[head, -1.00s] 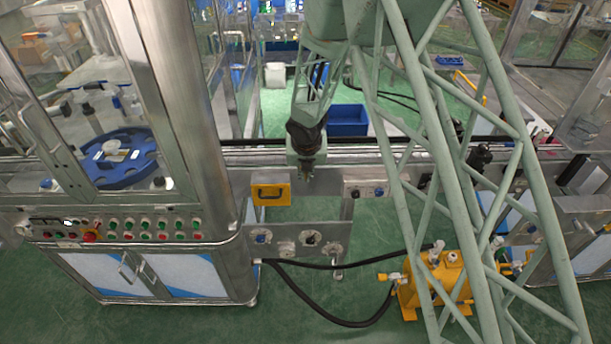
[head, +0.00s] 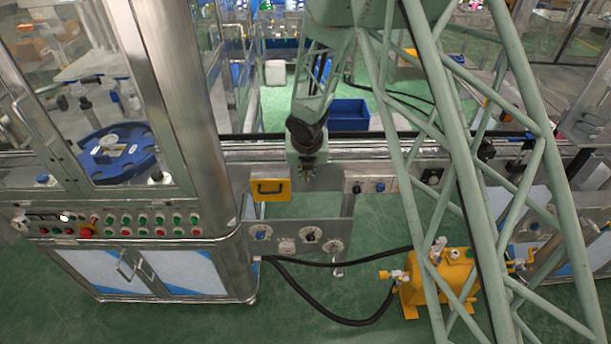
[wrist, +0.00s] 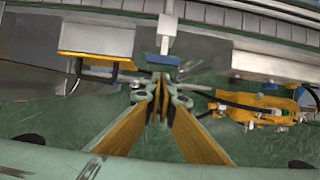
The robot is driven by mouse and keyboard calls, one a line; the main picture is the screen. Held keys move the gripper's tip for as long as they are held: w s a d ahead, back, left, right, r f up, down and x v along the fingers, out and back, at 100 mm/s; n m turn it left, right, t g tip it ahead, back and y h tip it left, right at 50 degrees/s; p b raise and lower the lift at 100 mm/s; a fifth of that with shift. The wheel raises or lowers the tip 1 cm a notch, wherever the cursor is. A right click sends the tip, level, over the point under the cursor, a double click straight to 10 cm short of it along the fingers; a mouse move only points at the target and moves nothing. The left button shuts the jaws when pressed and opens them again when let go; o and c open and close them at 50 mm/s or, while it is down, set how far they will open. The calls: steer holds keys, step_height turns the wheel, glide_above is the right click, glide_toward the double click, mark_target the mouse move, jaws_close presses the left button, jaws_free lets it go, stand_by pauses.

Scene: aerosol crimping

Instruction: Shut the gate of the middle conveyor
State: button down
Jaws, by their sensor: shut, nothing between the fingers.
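A yellow plate with a black handle (head: 270,188), apparently the gate, is on the front of the conveyor (head: 340,151), just right of the glazed machine. In the wrist view the yellow plate (wrist: 97,38) is at upper left, with its black handle (wrist: 95,72) along the lower side. My gripper (head: 307,174) hangs in front of the conveyor, right of the plate and apart from it. In the wrist view my gripper (wrist: 160,84) is shut and empty, its fingertips right of the handle. I cannot tell from these views whether the gate is fully shut.
A glazed machine with a button panel (head: 140,222) stands at left. A control box with knobs (head: 370,185) is right of my gripper. Below are a metal panel with dials (head: 300,236), black hoses (head: 340,322) and a yellow pump unit (head: 440,285). A blue bin (head: 348,116) is behind the conveyor.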

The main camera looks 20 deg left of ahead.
steer(key=s+p+v, duration=0.1)
steer(key=p+v, duration=0.1)
steer(key=v, duration=0.8)
steer(key=shift+s+d+p, duration=0.3)
steer(key=shift+s+d, duration=0.05)
steer(key=shift+d, duration=0.05)
stand_by(0.4)
